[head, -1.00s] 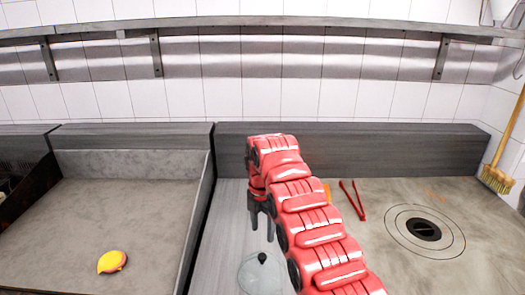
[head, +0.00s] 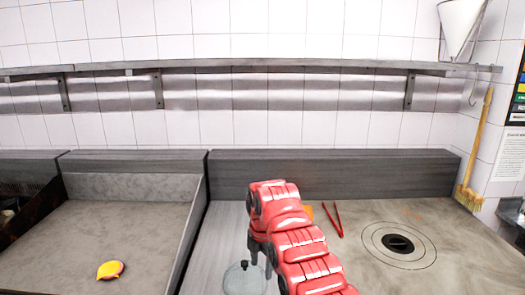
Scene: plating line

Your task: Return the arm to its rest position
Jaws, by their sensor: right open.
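My red right arm comes in from the bottom of the head view. Its right gripper (head: 260,256) points down over the grey counter, beside and partly over a round grey lid with a dark knob (head: 243,281). Its dark fingers stand apart with nothing seen between them. The arm hides part of the counter behind it. My left gripper is not in view.
Red tongs (head: 338,220) and a partly hidden orange item (head: 308,211) lie right of the arm. A round drain (head: 398,244) is further right. A shelf (head: 290,67) runs along the wall.

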